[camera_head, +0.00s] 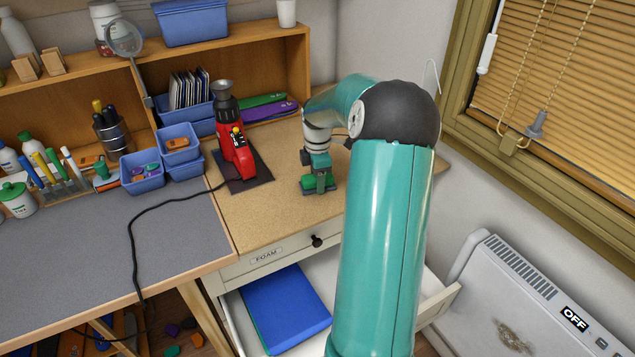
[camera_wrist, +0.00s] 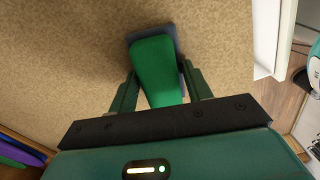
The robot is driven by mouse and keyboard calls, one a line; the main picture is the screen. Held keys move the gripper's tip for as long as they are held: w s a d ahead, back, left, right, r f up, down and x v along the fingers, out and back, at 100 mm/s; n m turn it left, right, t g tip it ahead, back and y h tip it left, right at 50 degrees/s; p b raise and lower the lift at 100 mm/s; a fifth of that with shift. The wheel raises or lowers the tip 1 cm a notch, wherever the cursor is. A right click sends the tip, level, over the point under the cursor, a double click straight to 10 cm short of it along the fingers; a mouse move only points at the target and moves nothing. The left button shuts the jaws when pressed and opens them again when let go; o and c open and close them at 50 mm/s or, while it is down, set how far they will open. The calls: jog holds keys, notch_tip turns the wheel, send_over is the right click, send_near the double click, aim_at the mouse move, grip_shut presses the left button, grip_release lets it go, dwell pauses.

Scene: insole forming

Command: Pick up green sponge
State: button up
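The green sponge (camera_wrist: 158,70) lies on the tan tabletop, with a dark grey-blue part along its far and right edges. In the head view the green sponge (camera_head: 321,190) shows low under my gripper, partly hidden by it. My gripper (camera_wrist: 160,75) points down at the sponge, with one finger on each side of it. In the head view my gripper (camera_head: 319,178) is just above the tabletop. The fingers look very close to the sponge's sides. Whether they press on it cannot be told.
A red machine (camera_head: 236,148) stands on a dark mat left of my gripper. Blue bins (camera_head: 141,172) and a wooden shelf stand behind and left. An open drawer (camera_head: 350,275) with blue sheets is below the front edge. The tan tabletop (camera_head: 250,210) is clear around the sponge.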

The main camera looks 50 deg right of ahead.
jog(key=shift+r, duration=0.15)
jog(key=shift+r, duration=0.25)
jog(key=r, duration=0.3)
jog(key=shift+s+a+r, duration=0.1)
jog(key=shift+a+r, duration=0.05)
jog(key=shift+a, duration=0.1)
jog(key=s+a+r, duration=0.6)
jog(key=a+r, duration=0.3)
jog(key=a, duration=0.3)
jog(key=shift+s, duration=0.1)
jog(key=o, duration=0.4)
jog(key=c, duration=0.3)
